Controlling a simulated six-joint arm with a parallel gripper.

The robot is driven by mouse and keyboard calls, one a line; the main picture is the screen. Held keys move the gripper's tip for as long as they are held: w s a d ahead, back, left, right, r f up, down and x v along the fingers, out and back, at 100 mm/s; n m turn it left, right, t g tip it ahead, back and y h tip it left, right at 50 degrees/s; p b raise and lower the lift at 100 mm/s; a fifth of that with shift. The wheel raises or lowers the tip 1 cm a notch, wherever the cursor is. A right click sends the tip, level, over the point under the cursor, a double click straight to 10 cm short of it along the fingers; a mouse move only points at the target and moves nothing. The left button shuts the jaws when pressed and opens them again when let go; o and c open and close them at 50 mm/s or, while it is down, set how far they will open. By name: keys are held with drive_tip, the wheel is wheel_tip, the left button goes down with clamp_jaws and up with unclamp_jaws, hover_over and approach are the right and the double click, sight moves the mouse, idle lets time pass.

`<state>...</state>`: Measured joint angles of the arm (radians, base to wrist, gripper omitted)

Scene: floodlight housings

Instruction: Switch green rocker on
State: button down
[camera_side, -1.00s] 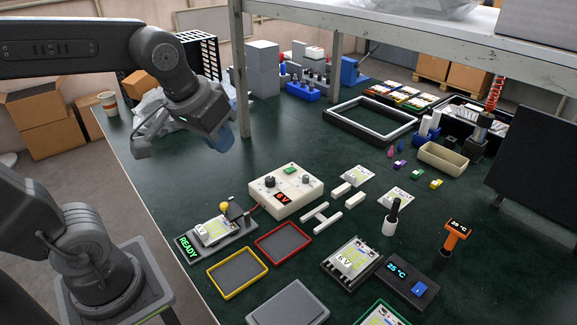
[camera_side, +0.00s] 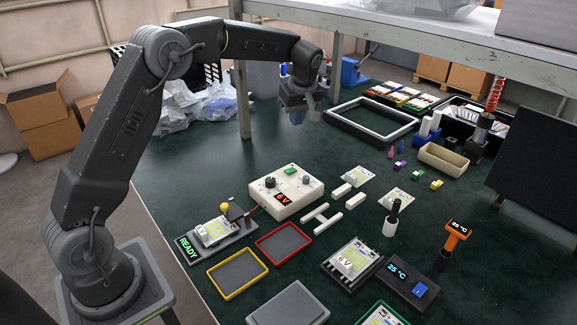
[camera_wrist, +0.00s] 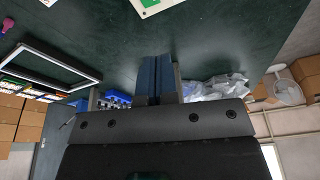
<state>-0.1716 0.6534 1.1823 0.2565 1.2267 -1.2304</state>
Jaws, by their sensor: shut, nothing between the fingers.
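The green rocker (camera_side: 290,169) sits on top of a cream power supply box (camera_side: 300,196) in the middle of the bench. The box has a dark knob and a red display reading 6 V. In the side view my gripper (camera_side: 297,117) hangs above the bench, behind and well above the box, apart from it. Its blue fingers are shut with nothing between them; they also show in the wrist view (camera_wrist: 155,75). A corner of a cream thing with a green patch (camera_wrist: 150,5) shows at the top of the wrist view. The rocker's tilt is too small to tell.
A shelf post (camera_side: 241,85) stands left of my gripper. A dark-rimmed frame (camera_side: 330,117) lies to its right. A test stand reading READY (camera_side: 188,248), a red tray (camera_side: 283,243) and a yellow tray (camera_side: 237,273) lie in front of the box.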

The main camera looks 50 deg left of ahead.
sight(287, 171)
drive_tip(key=w+a+f+n+g, duration=0.1)
drive_tip(key=w+a+f+n, duration=0.2)
drive_tip(key=f, duration=0.4)
drive_tip(key=shift+w+a, duration=0.2)
drive_tip(key=shift+f, duration=0.1)
drive_tip(key=x, duration=1.2)
drive_tip(key=shift+s+d+f, duration=0.15)
drive_tip(key=shift+s+f, duration=0.15)
drive_tip(key=shift+f, duration=0.55)
drive_tip(key=shift+s+f, duration=0.1)
drive_tip(key=shift+f, duration=0.2)
